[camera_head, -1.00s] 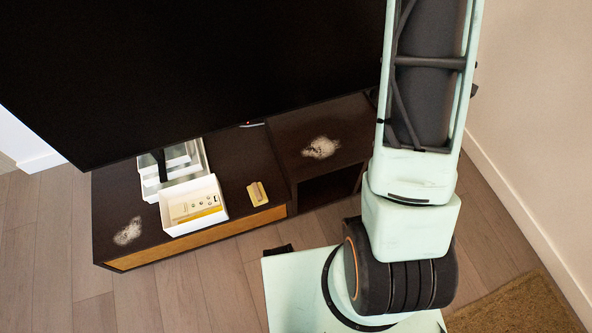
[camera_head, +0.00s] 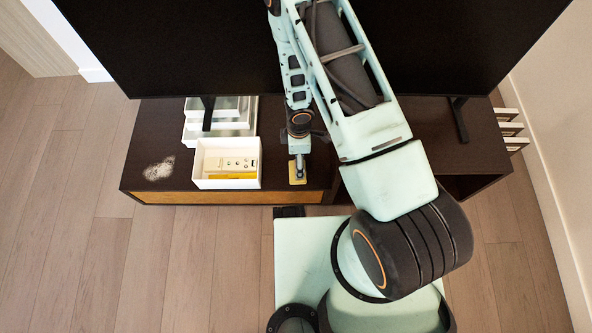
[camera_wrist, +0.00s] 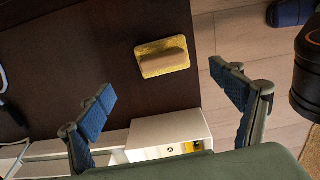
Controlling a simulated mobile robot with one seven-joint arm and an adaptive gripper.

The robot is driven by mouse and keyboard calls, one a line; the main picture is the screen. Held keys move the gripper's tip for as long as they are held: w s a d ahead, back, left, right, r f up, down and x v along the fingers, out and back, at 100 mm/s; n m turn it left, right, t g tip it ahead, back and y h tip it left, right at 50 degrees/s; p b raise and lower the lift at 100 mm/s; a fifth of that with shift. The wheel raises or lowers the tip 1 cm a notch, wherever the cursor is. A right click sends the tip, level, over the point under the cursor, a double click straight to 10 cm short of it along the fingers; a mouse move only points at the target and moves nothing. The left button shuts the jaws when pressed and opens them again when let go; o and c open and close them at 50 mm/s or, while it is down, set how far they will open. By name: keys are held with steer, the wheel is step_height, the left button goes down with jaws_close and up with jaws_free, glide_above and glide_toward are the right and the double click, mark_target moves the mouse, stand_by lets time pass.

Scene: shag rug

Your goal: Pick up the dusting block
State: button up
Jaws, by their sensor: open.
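The dusting block (camera_head: 297,172) is a small yellow pad with a tan grip on top. It lies on the dark TV cabinet near its front edge, partly hidden by my arm in the head view. In the wrist view the dusting block (camera_wrist: 163,57) shows whole, above and between the fingertips. My gripper (camera_wrist: 168,93) is open and empty, with blue-padded fingers spread wide and apart from the block. In the head view the gripper is mostly hidden by my arm, over the cabinet close to the block.
A white open box (camera_head: 228,181) holding a remote-like thing stands left of the block. White stacked trays (camera_head: 236,106) stand behind it. A pale dust patch (camera_head: 159,169) lies on the cabinet (camera_head: 148,130) at left. The large TV (camera_head: 180,50) stands close behind.

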steer(key=f+b, duration=0.1)
steer(key=f, duration=0.2)
steer(key=f+b, duration=0.3)
steer(key=f, duration=0.2)
steer(key=shift+s+a+f+b, duration=0.15)
steer(key=shift+s+f+b, duration=0.1)
steer(key=shift+f+b, duration=0.1)
steer(key=shift+r, duration=0.1)
steer(key=shift+c, duration=0.7)
steer(key=c, duration=1.1)
steer(key=shift+r, duration=0.1)
steer(key=shift+c, duration=0.2)
